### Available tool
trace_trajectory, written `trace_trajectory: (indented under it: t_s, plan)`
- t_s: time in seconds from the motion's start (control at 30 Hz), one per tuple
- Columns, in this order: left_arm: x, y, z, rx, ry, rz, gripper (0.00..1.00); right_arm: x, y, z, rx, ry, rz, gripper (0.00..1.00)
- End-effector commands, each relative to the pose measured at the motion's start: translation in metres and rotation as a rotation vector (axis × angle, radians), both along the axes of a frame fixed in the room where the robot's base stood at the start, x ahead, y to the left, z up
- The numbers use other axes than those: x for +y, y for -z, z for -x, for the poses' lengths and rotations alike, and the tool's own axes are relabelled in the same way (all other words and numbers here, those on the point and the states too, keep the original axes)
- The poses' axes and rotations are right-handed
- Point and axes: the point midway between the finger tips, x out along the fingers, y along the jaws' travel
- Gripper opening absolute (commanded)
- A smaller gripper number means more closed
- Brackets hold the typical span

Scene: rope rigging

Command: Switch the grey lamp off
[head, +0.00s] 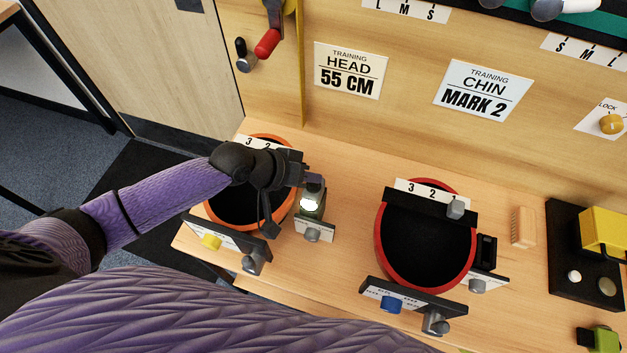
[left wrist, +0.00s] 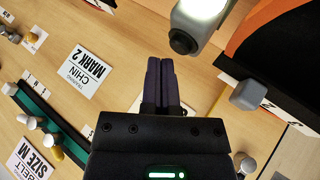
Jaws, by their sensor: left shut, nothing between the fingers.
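The grey lamp (head: 310,203) stands beside the orange-rimmed helmet on the wooden bench, and its light glows white. In the left wrist view the lamp (left wrist: 203,14) is at the top, lit, with a round black button (left wrist: 183,42) on its end. My left gripper (head: 315,183) is shut and empty, and partly covers the lamp in the head view. In the left wrist view its closed fingers (left wrist: 160,70) are just left of the black button, with a visible gap. Whether they differ in height is hard to tell. My right gripper is in neither view.
The orange-rimmed helmet (head: 210,212) is under my left arm. A red-rimmed helmet (head: 382,240) stands to the right, with knobs on its plates. A red-handled lever (head: 267,42) is on the back panel.

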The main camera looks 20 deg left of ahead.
Motion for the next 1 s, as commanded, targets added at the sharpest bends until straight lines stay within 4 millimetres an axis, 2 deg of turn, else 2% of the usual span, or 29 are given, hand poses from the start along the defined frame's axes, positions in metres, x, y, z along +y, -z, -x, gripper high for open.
trace_trajectory:
  t_s: [0.1, 1.0]
  plan:
    - [-0.0002, 0.0055, 0.0002, 0.001, 0.000, 0.000, 0.00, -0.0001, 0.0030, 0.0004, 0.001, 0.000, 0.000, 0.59]
    - [0.0000, 0.0123, 0.0003, 0.002, -0.001, 0.001, 0.00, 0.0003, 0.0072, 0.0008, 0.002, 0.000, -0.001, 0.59]
